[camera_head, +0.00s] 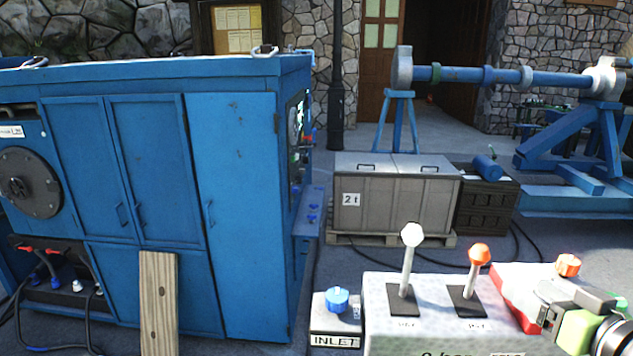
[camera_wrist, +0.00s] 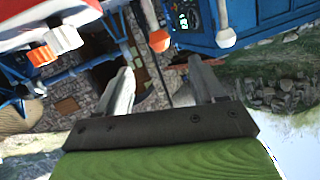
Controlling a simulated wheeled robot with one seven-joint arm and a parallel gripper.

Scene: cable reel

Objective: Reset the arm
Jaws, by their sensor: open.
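My gripper (camera_wrist: 162,80) shows in the wrist view with its two grey fingers spread apart. Nothing sits between the fingers. In the head view, the end of my arm is at the lower right, beside the control console (camera_head: 385,325) and its red part. My fingertips are hard to make out there. The wrist view is turned upside down and looks past the fingers toward the stone building.
A blue cabinet (camera_head: 240,200) stands left. Grey crates (camera_head: 395,205) and a blue reel stand (camera_head: 604,140) are behind.

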